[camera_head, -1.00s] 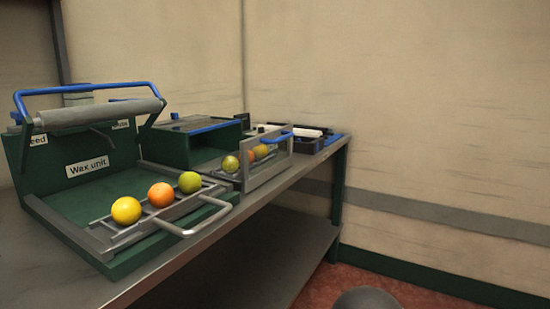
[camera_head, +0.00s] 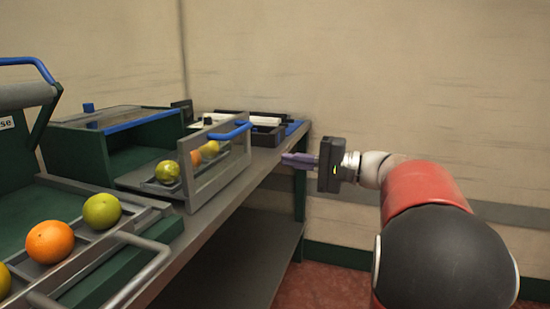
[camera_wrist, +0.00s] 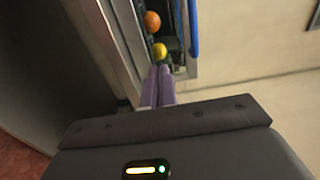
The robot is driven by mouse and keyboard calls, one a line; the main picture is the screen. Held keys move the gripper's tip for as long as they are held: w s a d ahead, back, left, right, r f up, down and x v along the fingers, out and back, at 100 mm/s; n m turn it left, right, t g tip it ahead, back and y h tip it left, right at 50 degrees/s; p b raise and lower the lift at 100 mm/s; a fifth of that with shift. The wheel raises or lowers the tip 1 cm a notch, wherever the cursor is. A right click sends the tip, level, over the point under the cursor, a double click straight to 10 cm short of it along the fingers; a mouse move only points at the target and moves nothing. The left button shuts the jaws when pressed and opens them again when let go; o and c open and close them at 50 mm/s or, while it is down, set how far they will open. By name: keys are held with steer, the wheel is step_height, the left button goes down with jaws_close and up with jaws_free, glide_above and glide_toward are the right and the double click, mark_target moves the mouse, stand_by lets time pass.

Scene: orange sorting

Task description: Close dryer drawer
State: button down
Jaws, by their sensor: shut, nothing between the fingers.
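The dryer drawer (camera_head: 219,170) is pulled out of the green dryer box (camera_head: 143,150) on the bench. Its grey frame front carries a blue handle (camera_head: 230,131). Several fruits lie in the drawer, among them a yellow-green one (camera_head: 167,172). In the wrist view an orange fruit (camera_wrist: 152,21) and a yellow fruit (camera_wrist: 159,50) show in the drawer, with the blue handle (camera_wrist: 194,28) at the right. My gripper (camera_head: 285,159) is shut and empty, to the right of the drawer front in the head view, pointing toward it. Any contact with the drawer cannot be told.
The wax unit's tray at the left holds an orange (camera_head: 50,242) and a green fruit (camera_head: 102,211), and its grey handle (camera_head: 140,270) juts over the bench edge. A dark bin (camera_head: 265,132) stands behind the dryer drawer. The floor right of the bench is open.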

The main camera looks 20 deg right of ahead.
mark_target(229, 153)
steer(key=p+x, duration=0.1)
steer(key=x, duration=1.1)
steer(key=shift+w+a+p, duration=0.1)
steer(key=shift+a+p, duration=0.25)
steer(key=shift+p, duration=0.05)
steer(key=b+x, duration=0.2)
steer(key=x, duration=1.7)
steer(key=shift+w+a, duration=0.35)
steer(key=shift+a, duration=0.05)
steer(key=shift+r, duration=0.1)
